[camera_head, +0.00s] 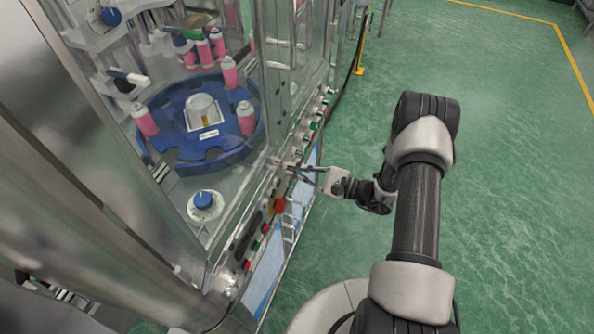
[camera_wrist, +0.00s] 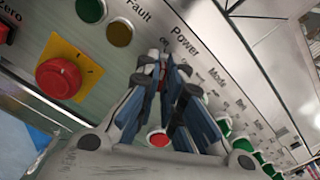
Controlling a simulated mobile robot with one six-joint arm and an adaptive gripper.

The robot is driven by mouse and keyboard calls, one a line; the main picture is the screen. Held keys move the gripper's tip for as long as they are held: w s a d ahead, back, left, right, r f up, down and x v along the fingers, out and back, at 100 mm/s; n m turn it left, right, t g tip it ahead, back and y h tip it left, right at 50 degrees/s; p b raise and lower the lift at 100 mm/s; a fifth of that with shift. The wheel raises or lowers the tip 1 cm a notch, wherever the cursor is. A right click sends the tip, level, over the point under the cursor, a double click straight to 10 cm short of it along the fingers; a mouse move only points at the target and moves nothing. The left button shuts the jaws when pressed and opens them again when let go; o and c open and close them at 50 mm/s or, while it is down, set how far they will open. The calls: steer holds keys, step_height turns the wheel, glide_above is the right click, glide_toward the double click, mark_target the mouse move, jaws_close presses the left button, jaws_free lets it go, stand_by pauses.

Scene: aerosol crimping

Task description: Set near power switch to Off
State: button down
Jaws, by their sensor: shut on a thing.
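My gripper (camera_head: 299,171) reaches the control panel on the front of the machine from the right. In the wrist view my gripper (camera_wrist: 167,72) has its fingertips close together at the panel, just below the label "Power". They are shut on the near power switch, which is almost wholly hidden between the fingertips. An "Off" mark seems to stand at the upper left of the fingertips, but it is small. Which way the switch points cannot be told. In the head view the fingertips and panel are too small to show the switch.
Green buttons (camera_wrist: 223,127) line the panel at right. Behind clear panes is a blue turntable (camera_head: 170,112) with pink cans. Green floor lies open at right.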

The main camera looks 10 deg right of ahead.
steer(key=c, duration=1.7)
jaws_free()
steer(key=v, duration=1.2)
